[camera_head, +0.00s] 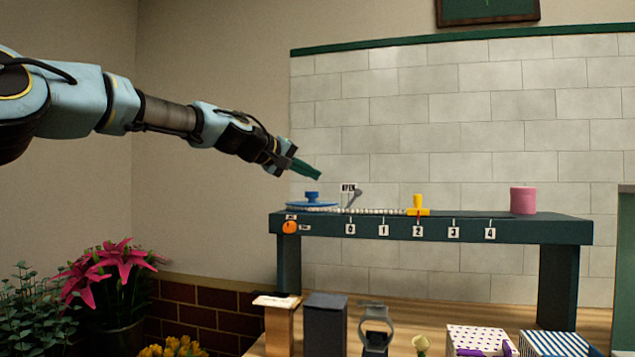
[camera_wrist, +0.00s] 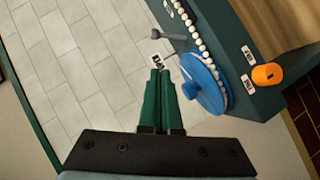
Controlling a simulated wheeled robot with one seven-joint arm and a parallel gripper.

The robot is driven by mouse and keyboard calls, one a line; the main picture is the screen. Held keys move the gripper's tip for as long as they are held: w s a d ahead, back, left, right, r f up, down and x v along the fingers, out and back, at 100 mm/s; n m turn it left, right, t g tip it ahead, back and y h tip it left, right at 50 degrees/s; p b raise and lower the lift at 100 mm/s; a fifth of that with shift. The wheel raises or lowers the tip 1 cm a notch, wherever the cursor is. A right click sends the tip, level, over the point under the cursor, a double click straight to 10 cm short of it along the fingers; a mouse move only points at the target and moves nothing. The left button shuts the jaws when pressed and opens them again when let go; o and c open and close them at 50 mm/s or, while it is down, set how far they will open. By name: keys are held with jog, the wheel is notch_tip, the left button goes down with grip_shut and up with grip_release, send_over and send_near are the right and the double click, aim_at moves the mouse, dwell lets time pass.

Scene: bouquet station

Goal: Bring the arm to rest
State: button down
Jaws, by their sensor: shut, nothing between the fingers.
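My gripper (camera_head: 306,170) reaches in from the left in the head view, in the air above the left end of a dark green raised shelf (camera_head: 560,229). Its green fingers are shut together with nothing between them, which also shows in the wrist view (camera_wrist: 160,78). A blue round lid-like disc with a knob (camera_head: 312,202) lies on the shelf just below the fingertips, apart from them. In the wrist view the disc (camera_wrist: 204,86) is to the right of the fingers.
The shelf carries a row of white beads (camera_head: 375,211), a grey lever (camera_head: 353,196), a yellow slider (camera_head: 418,206) near label 2 and a pink cylinder (camera_head: 523,200). An orange knob (camera_head: 290,227) is on its front. Boxes (camera_head: 477,339) and pink flowers (camera_head: 105,268) stand below.

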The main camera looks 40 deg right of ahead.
dwell(0.6)
jog(key=w+a+f+t+y, duration=0.1)
jog(key=w+a+f+y, duration=0.15)
jog(key=a+f, duration=0.5)
jog(key=w+a+f+t+y, duration=0.1)
jog(key=w+a+f+y, duration=0.3)
jog(key=f, duration=0.6)
jog(key=a+f+y, duration=0.1)
jog(key=a+f, duration=0.4)
jog(key=a, duration=0.3)
jog(key=a+f+y, duration=0.2)
jog(key=a+f, duration=0.3)
jog(key=a, duration=0.3)
jog(key=s+a+f+n+y, duration=0.1)
jog(key=s+a+f, duration=0.2)
jog(key=a, duration=0.7)
jog(key=s+a+f+n+y, duration=0.1)
jog(key=s+a+f+y, duration=0.1)
jog(key=s+a, duration=0.4)
jog(key=s+a+f+n+y, duration=0.1)
jog(key=s+a+f, duration=0.3)
jog(key=a, duration=1.1)
jog(key=shift+s+a+f+n+g, duration=0.2)
jog(key=shift+f+n+g, duration=0.2)
jog(key=shift+f+n, duration=0.2)
jog(key=c, duration=1.5)
grip_release()
jog(key=shift+w+y, duration=0.1)
jog(key=shift+y, duration=0.15)
